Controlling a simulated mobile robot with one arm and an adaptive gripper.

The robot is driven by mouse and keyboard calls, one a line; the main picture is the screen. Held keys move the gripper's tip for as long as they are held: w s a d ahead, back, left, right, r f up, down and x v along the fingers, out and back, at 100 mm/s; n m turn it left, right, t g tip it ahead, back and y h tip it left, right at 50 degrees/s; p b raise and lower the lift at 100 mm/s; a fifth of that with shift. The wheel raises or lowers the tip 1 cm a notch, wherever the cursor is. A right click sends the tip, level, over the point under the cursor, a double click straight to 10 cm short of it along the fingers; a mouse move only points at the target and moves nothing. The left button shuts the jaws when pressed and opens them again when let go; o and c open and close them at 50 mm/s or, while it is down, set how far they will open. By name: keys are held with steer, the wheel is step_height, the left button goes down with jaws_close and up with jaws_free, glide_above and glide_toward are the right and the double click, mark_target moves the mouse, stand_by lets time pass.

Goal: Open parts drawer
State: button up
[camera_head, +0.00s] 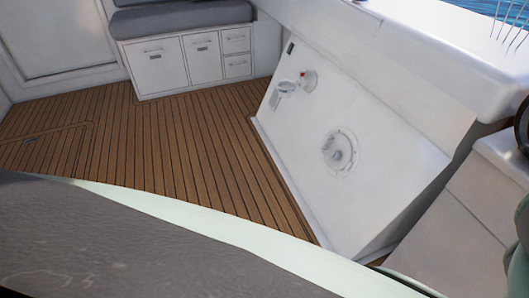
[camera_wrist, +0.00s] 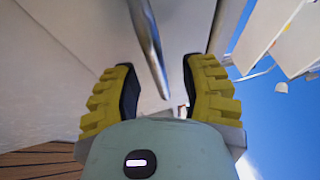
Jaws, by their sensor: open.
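In the wrist view my gripper (camera_wrist: 159,76) is open, with yellow ribbed fingers and dark inner pads. A shiny metal bar (camera_wrist: 148,40), which looks like a handle, runs from the top edge down into the gap between the fingers, apart from both pads. A pale panel (camera_wrist: 185,22) lies behind it. I cannot tell which drawer or door this bar belongs to. In the head view, a white cabinet (camera_head: 191,88) with doors and two small drawers, upper (camera_head: 236,40) and lower (camera_head: 238,66), stands at the back, all shut. My gripper is not clearly seen there.
A grey cushion (camera_head: 180,17) tops the back cabinet. A sloping white panel (camera_head: 300,150) with a round fitting (camera_head: 339,149) stands right of the clear wooden deck (camera_head: 170,140). A white box-like unit (camera_head: 470,205) is at the right. Parts of my body fill the foreground.

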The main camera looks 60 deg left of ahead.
steer(key=shift+w+d, duration=0.4)
steer(key=shift+w, duration=0.05)
steer(key=shift+o, duration=0.2)
jaws_close()
